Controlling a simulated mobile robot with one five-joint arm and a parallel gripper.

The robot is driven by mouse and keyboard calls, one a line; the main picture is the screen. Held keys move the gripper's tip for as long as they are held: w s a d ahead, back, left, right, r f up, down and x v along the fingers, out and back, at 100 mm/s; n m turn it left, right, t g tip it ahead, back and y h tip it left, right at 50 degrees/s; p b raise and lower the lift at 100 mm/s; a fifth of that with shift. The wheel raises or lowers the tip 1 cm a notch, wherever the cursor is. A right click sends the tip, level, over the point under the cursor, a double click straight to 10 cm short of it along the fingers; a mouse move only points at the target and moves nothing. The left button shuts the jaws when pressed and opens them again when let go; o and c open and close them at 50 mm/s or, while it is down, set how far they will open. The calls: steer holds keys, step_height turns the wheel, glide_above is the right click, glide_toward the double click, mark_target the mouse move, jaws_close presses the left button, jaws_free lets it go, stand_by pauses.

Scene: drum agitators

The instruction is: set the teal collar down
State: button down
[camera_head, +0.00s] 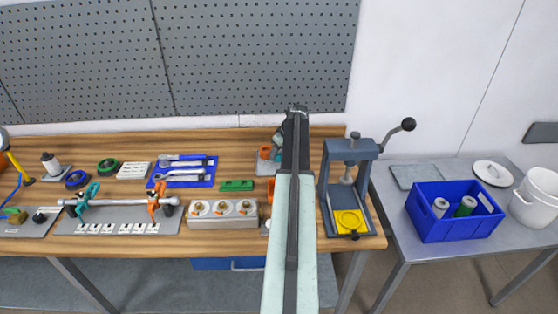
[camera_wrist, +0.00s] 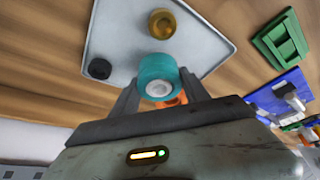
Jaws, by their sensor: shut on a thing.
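The teal collar (camera_wrist: 157,68) is between the two fingers of my gripper (camera_wrist: 159,86) in the wrist view, and the gripper is shut on it. A pale round face shows at the collar's near end, and a bit of orange shows just behind it. The collar appears over a light grey plate (camera_wrist: 112,45); I cannot tell whether it touches the plate. In the head view my arm hides the gripper's fingers, and I cannot make out the collar there.
A brass cylinder (camera_wrist: 162,23) and a black knob (camera_wrist: 99,68) are on the plate. A green block (camera_wrist: 279,45) and a blue mat (camera_wrist: 284,98) with tools lie to the right. In the head view a press (camera_head: 349,185) stands right of my arm, and a white-capped block (camera_head: 223,214) left.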

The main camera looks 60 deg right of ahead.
step_height(320, 180, down, 2)
steer(key=shift+f+b, duration=0.1)
steer(key=shift+b, duration=0.25)
steer(key=shift+r, duration=0.35)
steer(key=shift+f, duration=0.25)
steer(key=c, duration=0.6)
jaws_free()
steer(key=shift+r, duration=0.1)
steer(key=shift+o, duration=0.2)
steer(key=p+v, duration=1.1)
steer(key=v, duration=0.1)
steer(key=shift+r+p, duration=0.15)
steer(key=shift+p, duration=0.15)
